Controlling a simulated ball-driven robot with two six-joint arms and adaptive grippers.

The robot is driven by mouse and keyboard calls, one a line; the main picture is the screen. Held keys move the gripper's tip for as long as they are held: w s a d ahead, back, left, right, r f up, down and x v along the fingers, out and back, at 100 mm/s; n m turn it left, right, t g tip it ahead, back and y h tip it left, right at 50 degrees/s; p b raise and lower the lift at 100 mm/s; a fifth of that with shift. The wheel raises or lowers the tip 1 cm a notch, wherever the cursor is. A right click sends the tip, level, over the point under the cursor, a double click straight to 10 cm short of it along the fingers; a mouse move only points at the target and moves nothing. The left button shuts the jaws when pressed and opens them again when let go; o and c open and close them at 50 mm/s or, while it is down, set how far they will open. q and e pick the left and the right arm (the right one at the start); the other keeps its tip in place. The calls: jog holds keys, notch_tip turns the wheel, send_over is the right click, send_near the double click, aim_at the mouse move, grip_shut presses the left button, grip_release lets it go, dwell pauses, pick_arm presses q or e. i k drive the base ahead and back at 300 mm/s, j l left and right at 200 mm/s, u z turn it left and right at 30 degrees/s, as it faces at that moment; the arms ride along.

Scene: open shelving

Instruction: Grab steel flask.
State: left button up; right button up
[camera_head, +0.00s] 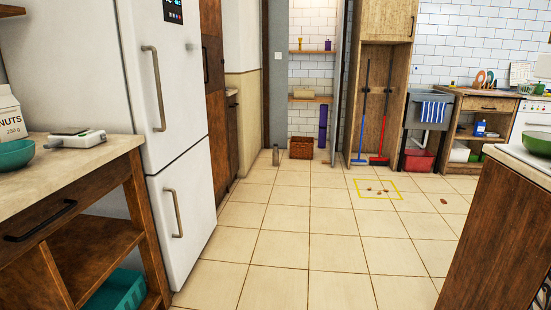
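A small, slim, greyish upright cylinder (275,155) stands on the tiled floor at the far end of the room, left of a brown basket. It looks like the steel flask, but it is too small to be sure of its material. It stands apart from the basket, near the end of the wooden cabinets. Neither of my grippers shows in the head view.
Open tiled floor (285,245) leads to the far end. A white fridge (170,100) and wooden counter (60,165) line the left; another counter (490,240) stands at right. The brown basket (301,148) and a yellow floor outline (357,189) with small scattered pieces lie ahead.

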aim_at(276, 153)
jog(key=i+z, duration=0.15)
jog(key=i, duration=3.05)
jog(key=i+u, duration=0.1)
jog(key=i, duration=1.2)
jog(key=i+l+u, duration=0.1)
jog(key=i, duration=1.15)
